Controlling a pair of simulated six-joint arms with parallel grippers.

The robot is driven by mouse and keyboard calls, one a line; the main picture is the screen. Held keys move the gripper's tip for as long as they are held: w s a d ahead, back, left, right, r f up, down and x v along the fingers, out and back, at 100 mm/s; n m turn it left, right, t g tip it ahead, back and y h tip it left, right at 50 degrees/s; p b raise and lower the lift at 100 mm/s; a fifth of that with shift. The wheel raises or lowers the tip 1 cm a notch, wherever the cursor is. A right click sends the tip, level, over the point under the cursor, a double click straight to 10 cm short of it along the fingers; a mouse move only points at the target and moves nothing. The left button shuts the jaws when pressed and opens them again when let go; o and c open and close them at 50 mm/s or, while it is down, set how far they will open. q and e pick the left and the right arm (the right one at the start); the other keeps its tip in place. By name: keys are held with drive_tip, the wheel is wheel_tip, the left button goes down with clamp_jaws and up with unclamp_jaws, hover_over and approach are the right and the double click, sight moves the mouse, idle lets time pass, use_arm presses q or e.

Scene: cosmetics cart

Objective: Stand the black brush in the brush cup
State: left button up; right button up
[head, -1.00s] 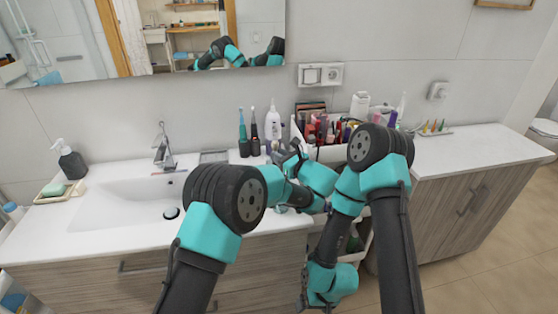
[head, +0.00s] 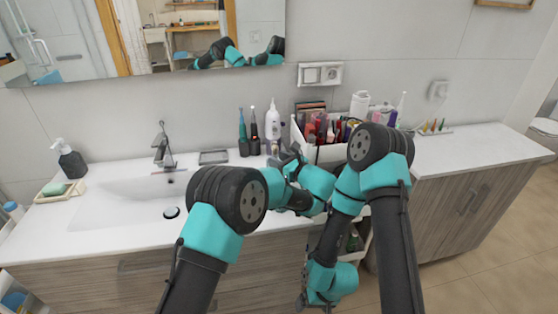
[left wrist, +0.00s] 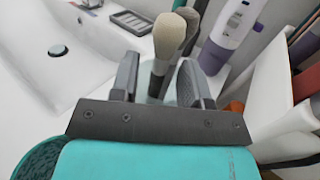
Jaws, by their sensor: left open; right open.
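In the left wrist view, a brush with a cream bristle head (left wrist: 168,36) stands upright between the fingers of my left gripper (left wrist: 158,64). The fingers are open and stand apart on either side of it. A second, darker brush (left wrist: 190,28) shows just behind it. A pale blue-green rounded thing (left wrist: 148,84), perhaps the brush cup, shows low between the fingers, mostly hidden. I cannot tell for sure which brush is the black one. In the head view my left gripper (head: 284,156) is at the counter by the organiser. My right gripper (head: 309,304) is open, low at the cart, partly cut off.
A white organiser (head: 332,153) full of cosmetics stands right of my left gripper. Two electric toothbrushes (head: 249,146) and a white bottle (head: 273,124) stand behind it. The sink (head: 130,200) lies to the left. The counter on the right (head: 460,150) is mostly clear.

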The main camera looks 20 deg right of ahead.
use_arm(q)
drive_tip(key=v, duration=0.4)
drive_tip(key=shift+r, duration=0.2)
idle(0.6)
